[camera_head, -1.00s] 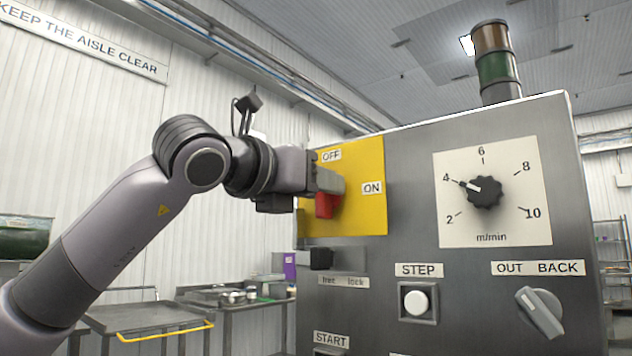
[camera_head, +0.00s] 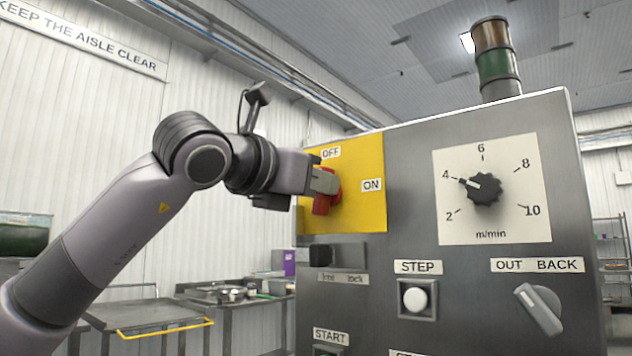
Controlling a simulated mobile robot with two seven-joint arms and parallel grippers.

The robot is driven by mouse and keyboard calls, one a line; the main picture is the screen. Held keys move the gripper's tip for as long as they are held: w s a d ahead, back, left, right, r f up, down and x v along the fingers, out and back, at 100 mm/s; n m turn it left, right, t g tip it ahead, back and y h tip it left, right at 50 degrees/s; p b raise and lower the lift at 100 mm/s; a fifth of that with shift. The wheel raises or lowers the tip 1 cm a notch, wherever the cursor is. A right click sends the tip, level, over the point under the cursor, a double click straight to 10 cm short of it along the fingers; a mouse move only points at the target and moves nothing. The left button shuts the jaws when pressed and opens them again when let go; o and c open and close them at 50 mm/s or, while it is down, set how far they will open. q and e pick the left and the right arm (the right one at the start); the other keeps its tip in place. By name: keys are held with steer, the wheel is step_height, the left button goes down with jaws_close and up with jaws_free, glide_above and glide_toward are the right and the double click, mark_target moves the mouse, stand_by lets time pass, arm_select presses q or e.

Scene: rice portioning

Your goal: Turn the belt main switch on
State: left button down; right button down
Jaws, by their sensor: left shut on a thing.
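The belt main switch is a red rotary handle (camera_head: 322,204) on a yellow plate (camera_head: 362,212) at the left of the grey control panel. The plate has an OFF label at the top and an ON label at the right. My left gripper (camera_head: 326,184) is at the handle and shut on it. The gripper covers part of the handle, so its exact angle is hard to tell; it looks tilted. My right gripper is not in view.
The panel (camera_head: 410,170) also carries a speed dial (camera_head: 485,187) pointing near 4, a white STEP button (camera_head: 415,299), an OUT/BACK selector (camera_head: 540,308) and a black free/lock slider (camera_head: 320,255) below the plate. A signal tower (camera_head: 495,60) stands on top.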

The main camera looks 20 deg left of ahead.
arm_select(q)
steer(key=shift+s+d+f+m+p, duration=0.1)
steer(key=shift+d+f+m+p, duration=0.2)
steer(key=shift+m, duration=2.3)
steer(key=shift+w+a+f+m+p, duration=0.1)
steer(key=shift+m+p, duration=0.3)
steer(key=shift+m, duration=2.2)
steer(key=shift+s+d+f+m+p, duration=0.1)
steer(key=shift+d+f+m+p, duration=0.2)
steer(key=shift+m, duration=2.3)
steer(key=shift+a+r, duration=0.1)
steer(key=c, duration=1.1)
jaws_free()
steer(key=b+v, duration=0.1)
steer(key=v, duration=0.6)
steer(key=shift+s+r, duration=0.1)
